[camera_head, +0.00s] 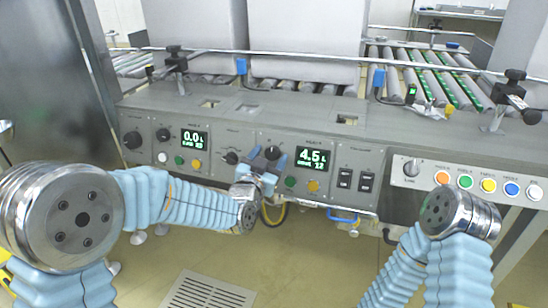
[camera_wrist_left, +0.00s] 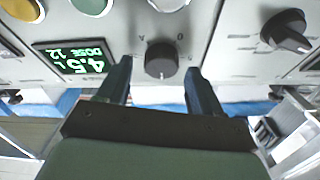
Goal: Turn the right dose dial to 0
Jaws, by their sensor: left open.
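The right dose dial is a black round knob on the grey panel (camera_head: 150,112); in the left wrist view it (camera_wrist_left: 161,60) sits between my fingertips, with a "0" mark and another letter printed beside it. My left gripper (camera_head: 268,160) is open at the panel, one finger on each side of the dial, with gaps showing in the wrist view. In the head view the gripper partly covers the dial. The right green display (camera_head: 311,157) reads about 4.5 L. My right gripper is out of view.
A left display (camera_head: 194,138) reads 0.0, with a black knob (camera_head: 231,157) between the displays. Green (camera_head: 290,182) and yellow (camera_head: 313,186) buttons sit below the right display. Two black switches (camera_head: 355,180) are farther right. A metal rail and rollers run above.

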